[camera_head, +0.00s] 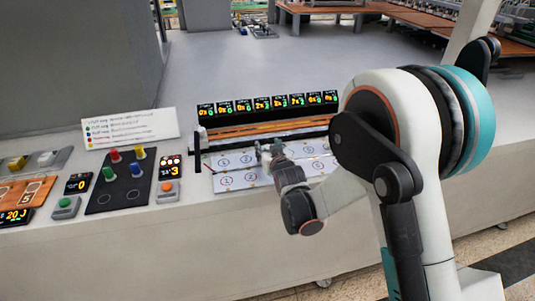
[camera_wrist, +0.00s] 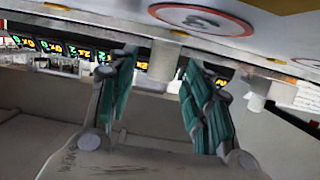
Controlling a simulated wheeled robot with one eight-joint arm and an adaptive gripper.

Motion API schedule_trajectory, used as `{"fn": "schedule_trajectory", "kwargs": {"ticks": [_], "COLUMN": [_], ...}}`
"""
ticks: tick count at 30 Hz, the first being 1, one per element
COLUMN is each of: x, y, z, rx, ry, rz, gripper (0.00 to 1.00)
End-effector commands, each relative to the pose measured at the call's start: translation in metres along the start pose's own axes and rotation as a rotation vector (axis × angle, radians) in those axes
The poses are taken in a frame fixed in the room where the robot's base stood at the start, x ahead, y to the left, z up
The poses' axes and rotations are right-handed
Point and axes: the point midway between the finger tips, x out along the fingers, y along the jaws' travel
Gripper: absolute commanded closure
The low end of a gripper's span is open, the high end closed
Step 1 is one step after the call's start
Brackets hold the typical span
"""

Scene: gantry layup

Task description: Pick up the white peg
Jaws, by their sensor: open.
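A pale white-grey cylinder that looks like the white peg (camera_wrist: 165,60) shows in the wrist view, between the fingertips of my gripper (camera_wrist: 158,68). The view looks turned over, and the peg's base meets the white numbered board (camera_wrist: 110,14). The two teal-padded fingers are apart, with a gap visible on each side of the peg. In the head view my gripper (camera_head: 268,151) is low over the numbered board (camera_head: 238,180), and the peg cannot be made out there.
A row of small displays (camera_head: 270,103) and an orange rail (camera_head: 265,127) stand behind the board. To the left, a black panel (camera_head: 122,190) holds red, yellow, green and blue pegs. A second pale cylinder (camera_wrist: 257,100) shows right of my fingers in the wrist view.

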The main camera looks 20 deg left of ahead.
Motion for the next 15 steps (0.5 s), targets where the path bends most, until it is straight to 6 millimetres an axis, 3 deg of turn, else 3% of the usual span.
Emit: {"fn": "schedule_trajectory", "kwargs": {"ticks": [3, 9, 15], "x": [-0.0006, -0.0007, -0.0008], "y": [0.0001, 0.0001, 0.0], "z": [-0.0005, -0.0005, -0.0005], "rx": [0.0, 0.0, 0.0], "ry": [0.0, 0.0, 0.0], "rz": [0.0, 0.0, 0.0], "gripper": [0.54, 0.99, 1.0]}}
